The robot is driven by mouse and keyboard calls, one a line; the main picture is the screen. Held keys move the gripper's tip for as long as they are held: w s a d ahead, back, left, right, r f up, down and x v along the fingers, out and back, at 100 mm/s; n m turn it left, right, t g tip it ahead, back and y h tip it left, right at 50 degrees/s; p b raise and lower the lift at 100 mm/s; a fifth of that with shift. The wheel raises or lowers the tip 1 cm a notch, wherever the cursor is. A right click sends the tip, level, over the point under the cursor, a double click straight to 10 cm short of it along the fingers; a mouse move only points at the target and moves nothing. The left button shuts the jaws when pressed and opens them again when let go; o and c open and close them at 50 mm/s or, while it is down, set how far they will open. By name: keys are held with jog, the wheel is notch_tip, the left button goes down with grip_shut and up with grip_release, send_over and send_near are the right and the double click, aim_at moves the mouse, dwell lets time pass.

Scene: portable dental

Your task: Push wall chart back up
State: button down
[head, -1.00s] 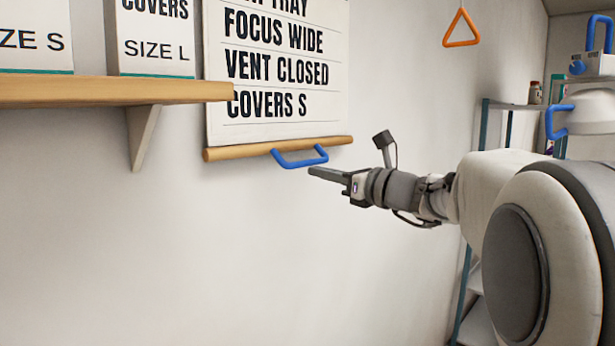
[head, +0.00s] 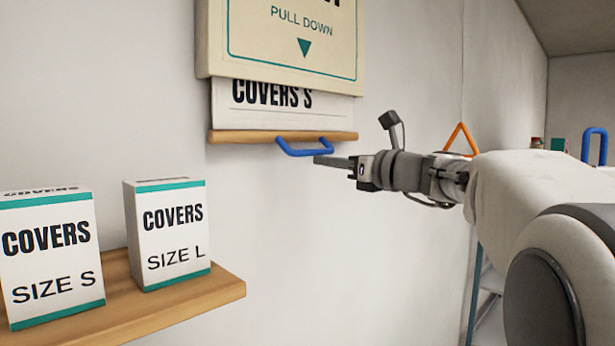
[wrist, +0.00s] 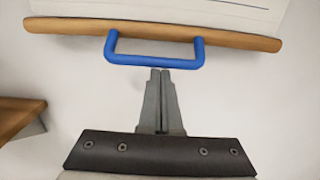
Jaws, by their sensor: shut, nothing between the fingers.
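The wall chart (head: 325,107) hangs from a cream case marked PULL DOWN (head: 285,48). Only a short strip with "COVERS S" shows below the case. A wooden bar (head: 235,136) runs along its lower edge, with a blue handle (head: 305,150) under it. My gripper (head: 322,160) is shut and empty, with its fingertips at the handle's right part in the head view. In the wrist view, the shut fingertips (wrist: 160,72) are just below the middle of the blue handle (wrist: 155,60). They look close to or touching it; I cannot tell which.
A wooden shelf (head: 225,287) at the lower left carries two boxes, COVERS SIZE S (head: 50,255) and COVERS SIZE L (head: 168,233). An orange triangular handle (head: 460,136) is behind my arm at the right. The wall below the chart is clear.

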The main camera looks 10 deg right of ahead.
notch_tip(320, 180, up, 8)
jog(key=p, duration=0.1)
jog(key=shift+r, duration=0.2)
jog(key=shift+s, duration=0.1)
dwell(0.3)
